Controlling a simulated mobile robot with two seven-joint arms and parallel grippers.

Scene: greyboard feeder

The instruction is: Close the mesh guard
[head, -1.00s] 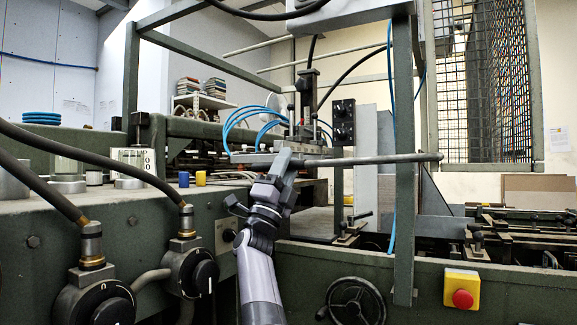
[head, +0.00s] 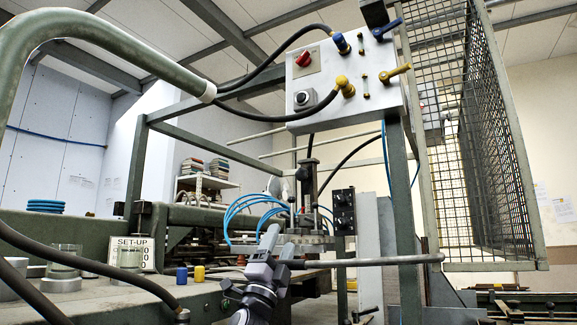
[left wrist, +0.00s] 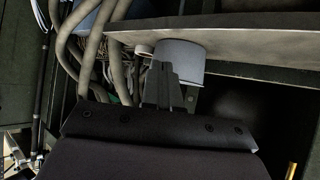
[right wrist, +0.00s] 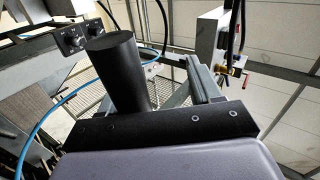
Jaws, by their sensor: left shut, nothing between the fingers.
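The mesh guard (head: 503,140), a black wire grid in a pale metal frame, stands upright at the right in the head view, beyond the green post (head: 405,190). My right gripper (head: 272,243) is low in the middle of the head view, well left of the guard, beside a grey horizontal bar (head: 370,261). In the right wrist view one finger shows right of a dark cylinder (right wrist: 125,75), which appears to hide the other; the gripper looks open. My left gripper (left wrist: 163,85) is shut and empty, near a pale blue-grey cylinder (left wrist: 180,62) under a metal ledge (left wrist: 235,38).
A control box (head: 345,85) with knobs and levers hangs above the bar. A thick curved green pipe (head: 110,50) and black hoses cross the left. Blue tubes (head: 240,212) loop near my right gripper. A set-up sign (head: 130,253) stands on the machine's left ledge.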

